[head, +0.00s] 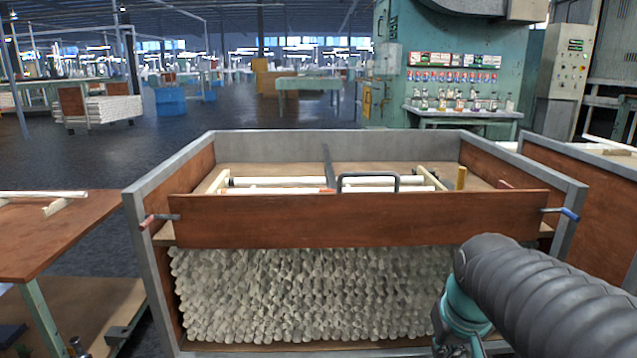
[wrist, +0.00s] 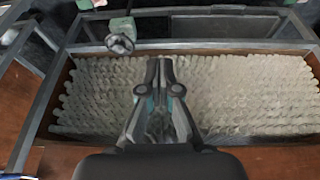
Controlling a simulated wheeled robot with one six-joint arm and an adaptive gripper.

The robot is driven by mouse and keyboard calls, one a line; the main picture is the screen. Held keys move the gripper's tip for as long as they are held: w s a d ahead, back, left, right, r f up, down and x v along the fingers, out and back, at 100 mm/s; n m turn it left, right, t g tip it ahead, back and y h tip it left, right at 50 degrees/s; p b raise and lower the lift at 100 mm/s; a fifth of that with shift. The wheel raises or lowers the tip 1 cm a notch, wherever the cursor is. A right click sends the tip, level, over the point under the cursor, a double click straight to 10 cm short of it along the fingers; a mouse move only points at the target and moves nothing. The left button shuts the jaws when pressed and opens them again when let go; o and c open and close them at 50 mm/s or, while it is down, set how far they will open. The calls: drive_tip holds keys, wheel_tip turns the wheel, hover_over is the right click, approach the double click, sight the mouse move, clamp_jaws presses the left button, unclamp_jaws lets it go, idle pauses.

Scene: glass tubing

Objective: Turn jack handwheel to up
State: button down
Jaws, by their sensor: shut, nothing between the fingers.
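The jack handwheel (wrist: 120,44) shows in the wrist view as a small round grey wheel at upper left. It sits beside a green housing (wrist: 122,26), past the crate's edge. I cannot make out its turned position. My gripper (wrist: 165,66) is shut and empty in the middle of the wrist view, over the stacked glass tubes (wrist: 230,90). Its fingertips are apart from the wheel, to the right of it and lower in the picture. In the head view my arm covers the lower right, and I cannot see the handwheel or my fingertips there.
A large crate with a grey metal frame (head: 160,187) holds the tubes (head: 300,295). A brown board (head: 360,222) with a blue-tipped handle (head: 570,213) at right spans its front. A brown table (head: 50,230) stands at left. The dark floor (head: 90,160) behind is open.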

drive_tip(key=w+d+f+g, duration=0.2)
drive_tip(key=w+d+f, duration=0.4)
drive_tip(key=w, duration=0.4)
drive_tip(key=g+b, duration=0.2)
approach(465, 354)
drive_tip(key=s+a, duration=0.1)
drive_tip(key=a, duration=0.1)
drive_tip(key=s+a, duration=0.1)
drive_tip(key=a, duration=0.1)
drive_tip(key=shift+s+a+f, duration=0.1)
drive_tip(key=shift+s+f, duration=0.05)
drive_tip(key=shift+s, duration=0.2)
drive_tip(key=shift+f+b, duration=2.2)
drive_tip(key=shift+f, duration=1.2)
drive_tip(key=shift+s+d+p, duration=0.1)
drive_tip(key=shift+d+p, duration=0.7)
drive_tip(key=shift+d, duration=0.1)
drive_tip(key=shift+w+d+p, duration=0.2)
drive_tip(key=shift+d+p, duration=0.15)
drive_tip(key=shift+d, duration=0.15)
drive_tip(key=shift+s, duration=0.1)
